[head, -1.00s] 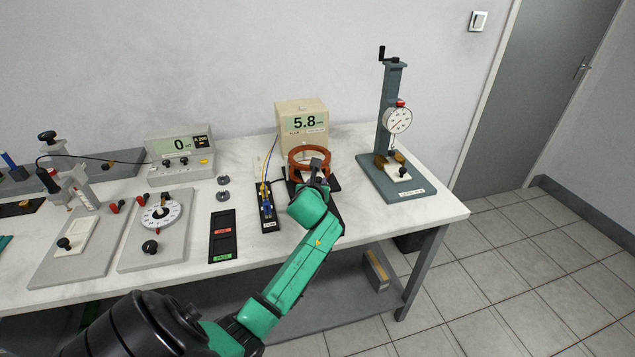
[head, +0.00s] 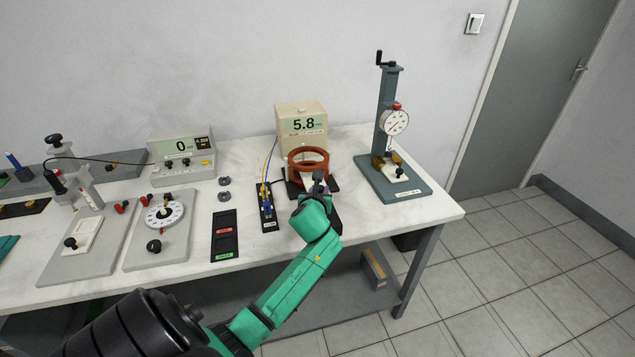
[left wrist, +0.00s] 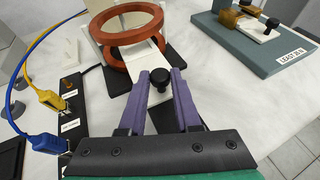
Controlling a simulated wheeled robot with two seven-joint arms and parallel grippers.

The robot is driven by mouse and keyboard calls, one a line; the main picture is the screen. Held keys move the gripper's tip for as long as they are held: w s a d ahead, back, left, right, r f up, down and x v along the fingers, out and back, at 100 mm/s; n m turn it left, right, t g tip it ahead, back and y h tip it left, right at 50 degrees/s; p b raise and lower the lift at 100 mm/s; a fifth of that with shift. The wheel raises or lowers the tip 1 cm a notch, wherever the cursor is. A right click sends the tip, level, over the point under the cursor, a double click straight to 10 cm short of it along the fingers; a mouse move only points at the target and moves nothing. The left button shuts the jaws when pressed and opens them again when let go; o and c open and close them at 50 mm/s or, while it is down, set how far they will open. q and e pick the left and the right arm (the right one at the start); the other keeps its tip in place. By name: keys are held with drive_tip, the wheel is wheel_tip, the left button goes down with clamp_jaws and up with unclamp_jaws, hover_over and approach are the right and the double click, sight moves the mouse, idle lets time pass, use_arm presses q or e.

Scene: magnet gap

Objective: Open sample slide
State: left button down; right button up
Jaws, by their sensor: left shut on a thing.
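The white sample slide (left wrist: 143,64) runs out from under the red-brown ring coil (left wrist: 124,37) toward me, with a black knob (left wrist: 159,82) at its near end. My left gripper (left wrist: 159,77) is shut on this knob, one purple finger on each side. In the head view, my left gripper (head: 318,180) is just in front of the coil (head: 308,160), and a little of the slide shows between them. The gripper and wrist hide most of the slide's track there. My right gripper is not in view.
A beige meter (head: 302,122) reading 5.8 stands behind the coil. A black socket strip (head: 267,207) with blue and yellow leads is close at left. A dial gauge stand (head: 393,140) is at right. Bare bench top lies between coil and stand.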

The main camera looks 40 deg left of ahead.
use_arm(q)
drive_tip(key=s+d+p, duration=0.1)
drive_tip(key=s+d, duration=0.1)
drive_tip(key=d, duration=0.1)
drive_tip(key=s+d+p, duration=0.2)
drive_tip(key=d, duration=0.1)
drive_tip(key=s+d+p, duration=0.1)
drive_tip(key=s+d, duration=0.1)
drive_tip(key=d, duration=0.1)
drive_tip(key=shift+s+d+r+p, duration=0.1)
drive_tip(key=shift+s+p, duration=0.15)
drive_tip(key=shift+p, duration=0.1)
drive_tip(key=shift+s+d, duration=0.35)
drive_tip(key=shift+d, duration=0.2)
drive_tip(key=c, duration=0.6)
unclamp_jaws()
drive_tip(key=v, duration=1.4)
drive_tip(key=shift+s, duration=0.2)
